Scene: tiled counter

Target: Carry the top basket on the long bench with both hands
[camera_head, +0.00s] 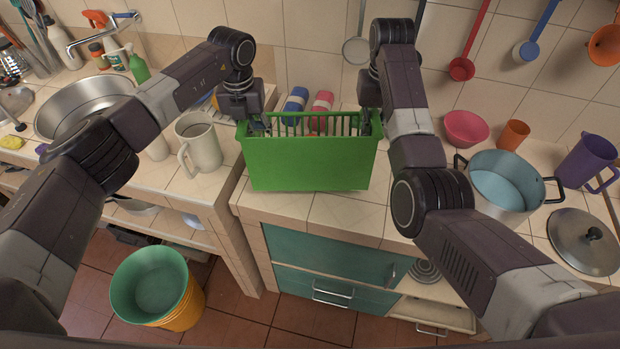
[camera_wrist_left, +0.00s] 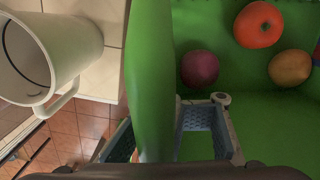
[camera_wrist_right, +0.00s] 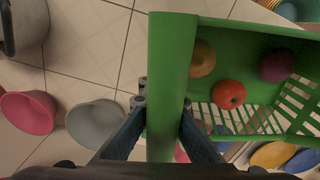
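The green basket (camera_head: 310,165) is over the middle counter, upright, with slotted sides. I cannot tell whether its bottom touches the tiles. My left gripper (camera_head: 258,125) is at its left end, with one finger on each side of the green wall (camera_wrist_left: 150,70) in the left wrist view. My right gripper (camera_head: 365,125) is at its right end, its fingers close against both sides of the wall (camera_wrist_right: 170,75). Both look shut on the basket. Inside lie a red fruit (camera_wrist_left: 258,25), a purple fruit (camera_wrist_left: 199,69) and an orange-yellow fruit (camera_wrist_left: 289,68).
A white pitcher (camera_head: 200,148) stands just left of the basket. A blue pot (camera_head: 505,187), a pink bowl (camera_head: 465,128) and a lid (camera_head: 583,242) are to the right. Blue and pink items (camera_head: 321,103) lie behind. Stacked buckets (camera_head: 155,283) stand on the floor.

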